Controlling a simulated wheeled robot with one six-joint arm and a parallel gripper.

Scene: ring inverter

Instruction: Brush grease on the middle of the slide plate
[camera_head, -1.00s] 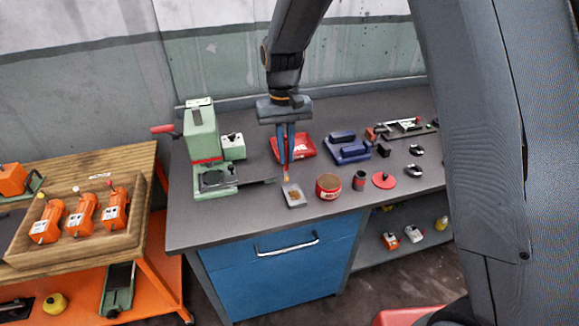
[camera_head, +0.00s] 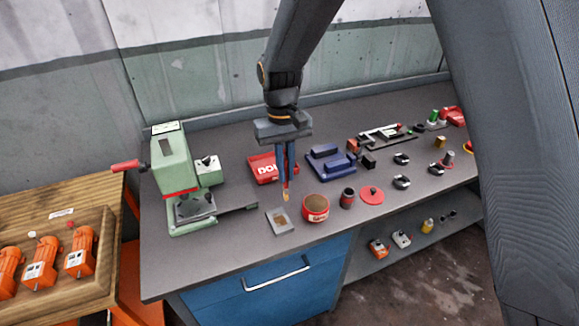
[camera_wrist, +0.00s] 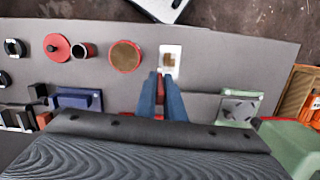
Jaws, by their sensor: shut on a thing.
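The slide plate (camera_head: 286,229), a small light-grey plate with a brown patch near its middle, lies on the grey workbench. It also shows in the wrist view (camera_wrist: 172,73), just beyond my fingertips. My gripper (camera_head: 286,181) is shut on a brush with a red handle (camera_wrist: 160,88) and a tan tip (camera_head: 286,197). The brush points down, its tip seen just behind the plate's far edge and apparently above the bench. The open red grease tin (camera_head: 316,209), brown inside, stands right of the plate. In the wrist view the brush tip is hard to make out.
A green press (camera_head: 186,180) with a red handle stands left of the plate. A red box (camera_head: 263,167) and a blue fixture (camera_head: 331,164) lie behind. A dark small can (camera_head: 347,198) and red disc (camera_head: 371,195) stand right. The bench's front edge is near the plate.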

